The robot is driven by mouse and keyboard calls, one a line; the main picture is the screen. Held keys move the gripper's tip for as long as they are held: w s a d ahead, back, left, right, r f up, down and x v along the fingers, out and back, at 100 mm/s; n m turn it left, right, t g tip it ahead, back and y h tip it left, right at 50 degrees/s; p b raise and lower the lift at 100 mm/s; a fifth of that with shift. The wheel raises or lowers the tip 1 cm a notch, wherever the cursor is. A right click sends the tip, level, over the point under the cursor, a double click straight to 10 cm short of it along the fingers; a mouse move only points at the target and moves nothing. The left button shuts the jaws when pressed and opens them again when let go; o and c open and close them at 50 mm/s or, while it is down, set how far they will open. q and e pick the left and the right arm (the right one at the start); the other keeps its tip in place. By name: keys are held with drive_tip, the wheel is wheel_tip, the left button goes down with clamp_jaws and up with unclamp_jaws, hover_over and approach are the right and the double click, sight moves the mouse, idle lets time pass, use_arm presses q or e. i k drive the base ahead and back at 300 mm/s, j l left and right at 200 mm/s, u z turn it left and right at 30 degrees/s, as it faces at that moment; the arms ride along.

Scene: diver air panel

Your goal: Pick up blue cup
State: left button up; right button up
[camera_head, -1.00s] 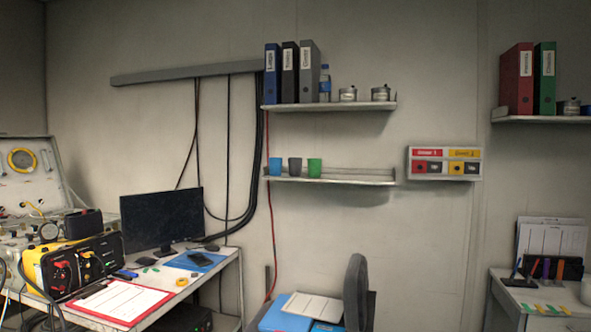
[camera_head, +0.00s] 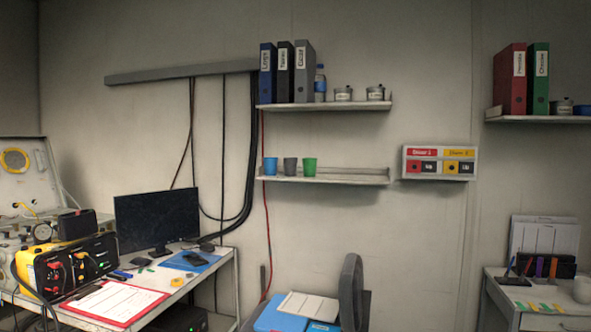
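The blue cup (camera_head: 270,166) stands upright at the left end of the lower wall shelf (camera_head: 345,179). A grey cup (camera_head: 291,166) stands just to its right, and a green cup (camera_head: 309,167) stands right of that. Another small blue object (camera_head: 582,110), perhaps a cup, is at the right edge on the right wall shelf, partly cut off. Neither of my grippers shows in the head view.
An upper shelf (camera_head: 330,105) with binders, a bottle and tins hangs above the cups. Below are a chair (camera_head: 352,292), a left desk with a monitor (camera_head: 157,218), and a right desk (camera_head: 497,297). The lower shelf's right part is bare.

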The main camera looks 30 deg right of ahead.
sight(271, 164)
drive_tip(key=i+l, duration=0.15)
drive_tip(key=l, duration=0.2)
drive_tip(key=i+l, duration=0.2)
drive_tip(key=l, duration=0.15)
drive_tip(key=i+l, duration=0.15)
drive_tip(key=l, duration=0.2)
drive_tip(key=i+l+z, duration=0.1)
drive_tip(key=l, duration=0.25)
drive_tip(key=i+l, duration=0.25)
drive_tip(key=l, duration=0.1)
